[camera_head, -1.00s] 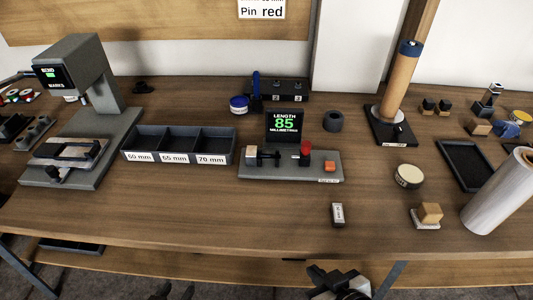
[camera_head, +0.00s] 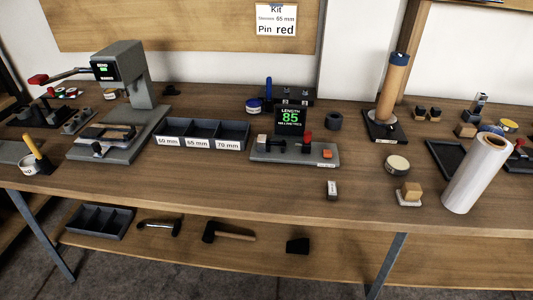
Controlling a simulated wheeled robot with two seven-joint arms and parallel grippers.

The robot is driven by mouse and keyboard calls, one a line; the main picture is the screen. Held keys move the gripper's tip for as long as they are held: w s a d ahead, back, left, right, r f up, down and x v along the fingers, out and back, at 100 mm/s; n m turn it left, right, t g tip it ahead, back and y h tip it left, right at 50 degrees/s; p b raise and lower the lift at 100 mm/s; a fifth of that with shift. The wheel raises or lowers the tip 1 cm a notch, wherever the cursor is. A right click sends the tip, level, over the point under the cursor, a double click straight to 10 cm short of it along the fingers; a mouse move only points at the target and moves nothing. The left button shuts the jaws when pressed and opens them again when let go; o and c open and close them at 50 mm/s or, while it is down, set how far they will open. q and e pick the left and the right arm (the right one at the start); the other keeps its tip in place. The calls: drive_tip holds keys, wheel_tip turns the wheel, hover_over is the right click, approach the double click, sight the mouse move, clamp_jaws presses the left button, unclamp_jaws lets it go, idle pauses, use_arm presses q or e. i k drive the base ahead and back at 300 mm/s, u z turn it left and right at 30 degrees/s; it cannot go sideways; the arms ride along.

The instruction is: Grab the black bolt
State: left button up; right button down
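A small black bolt-like part (camera_head: 274,146) lies across the grey length gauge (camera_head: 318,153), between a light block at its left and a red-topped post at its right. It is small, and I cannot tell whether it is a loose bolt or part of the gauge. The gauge's black display (camera_head: 290,121) stands behind it and reads 85 millimetres. Neither of my grippers is in view.
A divided tray (camera_head: 202,145) marked 60, 65 and 70 mm and a grey press (camera_head: 117,150) stand left of the gauge. A white roll (camera_head: 477,172) stands at the right. The table's front strip is mostly clear. Hammers (camera_head: 228,231) lie on the lower shelf (camera_head: 340,265).

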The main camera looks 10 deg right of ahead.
sight(269, 142)
drive_tip(key=u, duration=1.25)
drive_tip(key=i, duration=0.6)
drive_tip(key=z, duration=1.45)
